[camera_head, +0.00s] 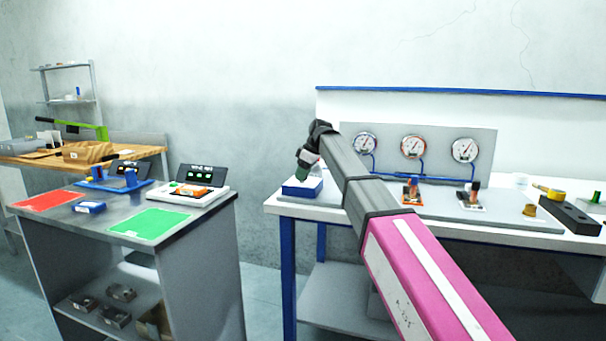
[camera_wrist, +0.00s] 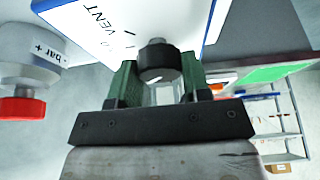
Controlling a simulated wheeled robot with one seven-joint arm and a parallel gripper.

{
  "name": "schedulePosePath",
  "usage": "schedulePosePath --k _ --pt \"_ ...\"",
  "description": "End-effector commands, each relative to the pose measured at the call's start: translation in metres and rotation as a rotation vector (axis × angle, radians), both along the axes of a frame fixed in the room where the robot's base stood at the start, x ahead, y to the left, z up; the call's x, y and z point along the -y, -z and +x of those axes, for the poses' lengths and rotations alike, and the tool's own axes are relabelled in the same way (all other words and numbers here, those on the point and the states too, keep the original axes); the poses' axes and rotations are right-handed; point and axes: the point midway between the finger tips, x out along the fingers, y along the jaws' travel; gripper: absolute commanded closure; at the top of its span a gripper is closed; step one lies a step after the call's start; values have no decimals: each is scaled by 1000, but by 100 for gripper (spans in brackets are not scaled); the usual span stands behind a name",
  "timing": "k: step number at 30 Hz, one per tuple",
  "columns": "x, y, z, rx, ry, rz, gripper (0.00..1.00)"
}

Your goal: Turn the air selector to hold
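The air selector is a white box with blue edges (camera_head: 301,187) at the left end of the right-hand bench. In the wrist view its white face (camera_wrist: 135,15) shows the word VENT, a short tick mark and part of another label that is cut off. Its dark knob (camera_wrist: 158,62) sits on a grey collar. My gripper (camera_wrist: 160,75) has its two green fingers at either side of the knob. I cannot tell whether they touch it. In the head view my gripper (camera_head: 305,160) points down over the box; the knob is hidden there.
A grey regulator (camera_wrist: 35,55) with a "- bar +" label and a red knob (camera_wrist: 22,110) is close at the left in the wrist view. The left cabinet bears a green mat (camera_head: 150,224).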

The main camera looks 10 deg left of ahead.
Motion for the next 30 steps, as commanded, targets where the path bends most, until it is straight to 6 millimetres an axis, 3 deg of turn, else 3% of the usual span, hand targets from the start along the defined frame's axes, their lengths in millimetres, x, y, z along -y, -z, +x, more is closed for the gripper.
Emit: schedulePosePath --k 11,30 --pt "0 0 -2 -1 100 -1 80" --pt "-1 -1 -3 1 603 0 80"
